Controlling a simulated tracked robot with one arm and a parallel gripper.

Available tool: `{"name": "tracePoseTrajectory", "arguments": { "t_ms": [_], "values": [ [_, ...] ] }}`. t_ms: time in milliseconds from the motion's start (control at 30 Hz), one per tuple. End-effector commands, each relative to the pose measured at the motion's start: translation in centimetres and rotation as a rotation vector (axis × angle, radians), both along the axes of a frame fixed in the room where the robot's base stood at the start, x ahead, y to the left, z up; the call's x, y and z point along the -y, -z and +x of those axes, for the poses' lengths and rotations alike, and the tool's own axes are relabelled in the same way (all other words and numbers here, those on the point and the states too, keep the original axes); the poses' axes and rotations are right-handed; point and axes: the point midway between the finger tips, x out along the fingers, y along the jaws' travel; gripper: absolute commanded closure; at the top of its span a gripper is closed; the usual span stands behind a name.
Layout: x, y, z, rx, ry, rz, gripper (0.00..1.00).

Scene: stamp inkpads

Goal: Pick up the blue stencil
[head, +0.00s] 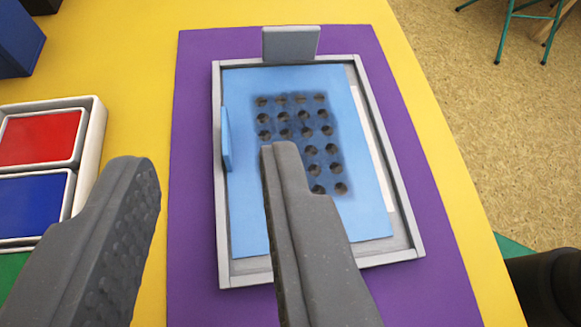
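The blue stencil (245,215) is a light blue sheet with rows of dark round holes under a darker smudged patch. It lies a little askew in a grey frame (218,230), and a small blue upright tab (226,140) stands at its left edge. My gripper (207,155) is open, with nothing between its two grey fingers. The right finger overlaps the stencil in the picture and hides part of its lower middle. The left finger is over the yellow table, left of the purple mat. I cannot tell how high the fingers are above the stencil.
The frame rests on a purple mat (195,100) on a yellow table (130,60). A grey block (291,44) stands at the frame's top edge. A white tray (95,125) holds a red pad (40,137) and a blue pad (30,205) at left. A dark blue box (15,40) stands top left.

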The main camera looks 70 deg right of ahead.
Motion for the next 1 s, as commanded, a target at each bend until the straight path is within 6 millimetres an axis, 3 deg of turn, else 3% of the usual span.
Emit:
{"name": "tracePoseTrajectory", "arguments": {
  "t_ms": [200, 1000],
  "values": [
    [0.0, 4.1, 0.0, -0.002, 0.0, 0.0, 0.71],
    [5.5, 7.4, 3.7, -0.001, 0.0, 0.0, 0.71]
  ]
}}
